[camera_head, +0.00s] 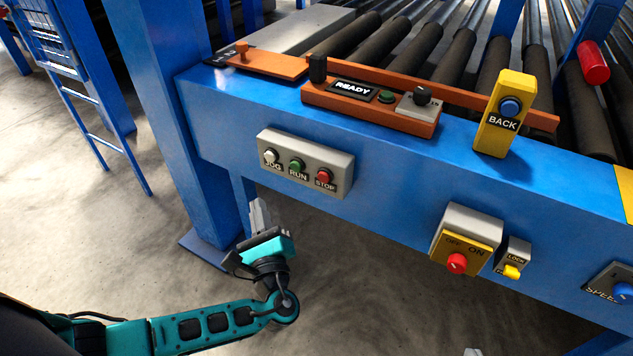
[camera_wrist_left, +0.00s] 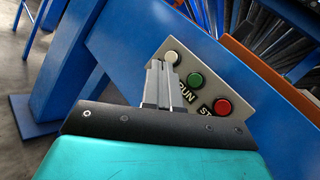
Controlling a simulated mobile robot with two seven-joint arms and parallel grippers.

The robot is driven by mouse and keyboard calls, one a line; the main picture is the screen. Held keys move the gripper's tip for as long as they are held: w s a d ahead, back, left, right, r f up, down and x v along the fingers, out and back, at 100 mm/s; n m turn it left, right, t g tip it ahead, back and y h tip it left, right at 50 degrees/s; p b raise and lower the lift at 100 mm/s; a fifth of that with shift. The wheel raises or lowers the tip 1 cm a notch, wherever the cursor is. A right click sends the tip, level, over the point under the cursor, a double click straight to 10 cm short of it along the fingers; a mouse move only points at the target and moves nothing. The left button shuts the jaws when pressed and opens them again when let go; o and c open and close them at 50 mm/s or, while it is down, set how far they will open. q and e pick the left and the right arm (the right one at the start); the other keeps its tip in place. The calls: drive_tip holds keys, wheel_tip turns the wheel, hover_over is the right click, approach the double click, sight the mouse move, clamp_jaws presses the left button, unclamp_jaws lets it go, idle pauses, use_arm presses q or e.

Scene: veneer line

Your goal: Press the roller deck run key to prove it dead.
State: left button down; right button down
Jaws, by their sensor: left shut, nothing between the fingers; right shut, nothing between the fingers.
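The grey control box (camera_head: 341,174) on the blue side beam carries a white JOG key (camera_head: 270,156), a green RUN key (camera_head: 296,165) and a red STOP key (camera_head: 324,176). My left gripper (camera_head: 260,211) is shut and empty, below and in front of the box, apparently apart from it. In the left wrist view its fingers (camera_wrist_left: 159,82) point up at the box, covering the JOG label; the green RUN key (camera_wrist_left: 195,79) shows just right of them. Only a small grey tip of my right gripper (camera_head: 472,352) shows at the bottom edge; it is shut.
A red OFF/ON switch (camera_head: 457,263) and a yellow LOCK lever (camera_head: 511,271) sit to the right, with a SPEED knob (camera_head: 623,291) beyond. On the beam stand an orange READY panel (camera_head: 352,89) and a yellow BACK post (camera_head: 503,115). A blue upright (camera_head: 165,110) stands left.

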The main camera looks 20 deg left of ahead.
sight(296, 167)
use_arm(q)
drive_tip(key=shift+d+r+m+t, duration=0.4)
drive_tip(key=shift+d+r+t, duration=0.1)
drive_tip(key=shift+r, duration=0.1)
use_arm(e)
drive_tip(key=shift+s+d, duration=0.25)
drive_tip(key=shift+d, duration=0.1)
use_arm(q)
drive_tip(key=shift+w, duration=0.15)
